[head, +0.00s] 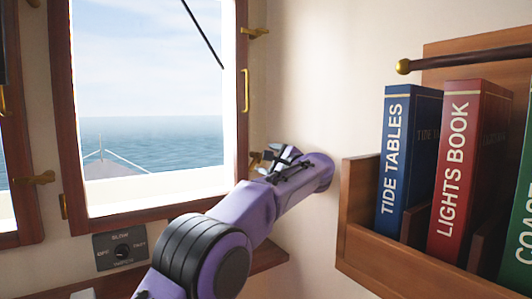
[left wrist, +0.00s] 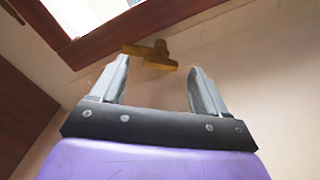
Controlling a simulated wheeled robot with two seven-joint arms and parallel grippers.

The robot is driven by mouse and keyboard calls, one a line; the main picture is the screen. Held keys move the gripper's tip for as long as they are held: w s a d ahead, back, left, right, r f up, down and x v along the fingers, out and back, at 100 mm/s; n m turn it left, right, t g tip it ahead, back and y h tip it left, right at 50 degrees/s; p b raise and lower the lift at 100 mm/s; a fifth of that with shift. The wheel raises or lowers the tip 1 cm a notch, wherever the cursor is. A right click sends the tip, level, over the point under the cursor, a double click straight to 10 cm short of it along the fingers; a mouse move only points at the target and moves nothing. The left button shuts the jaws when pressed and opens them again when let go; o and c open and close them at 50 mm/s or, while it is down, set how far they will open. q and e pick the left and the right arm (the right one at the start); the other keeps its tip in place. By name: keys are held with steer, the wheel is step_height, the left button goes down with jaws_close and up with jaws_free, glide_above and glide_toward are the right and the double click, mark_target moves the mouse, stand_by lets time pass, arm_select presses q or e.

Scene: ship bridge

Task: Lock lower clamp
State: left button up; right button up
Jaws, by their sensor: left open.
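The lower clamp (head: 256,160) is a small brass piece at the right side of the window frame, near its lower corner. In the head view my left gripper (head: 272,160) covers part of it. In the left wrist view the clamp (left wrist: 150,54) lies just beyond and between the fingertips, with its left end at the frame's edge. My left gripper (left wrist: 158,75) is open and empty there. I cannot tell whether a finger touches the clamp. My right gripper is not in view.
The wooden window frame (head: 75,130) has an upper brass clamp (head: 255,33) and a brass handle (head: 246,90). A wooden bookshelf (head: 375,255) with several books stands at right. A switch panel (head: 120,247) sits below the window. The wall between window and shelf is bare.

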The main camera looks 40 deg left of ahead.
mark_target(258, 161)
arm_select(q)
steer(key=p+x, duration=0.1)
steer(key=x, duration=0.2)
steer(key=shift+w, duration=0.15)
steer(key=shift+c, duration=0.3)
steer(key=shift+f, duration=0.1)
steer(key=c, duration=1)
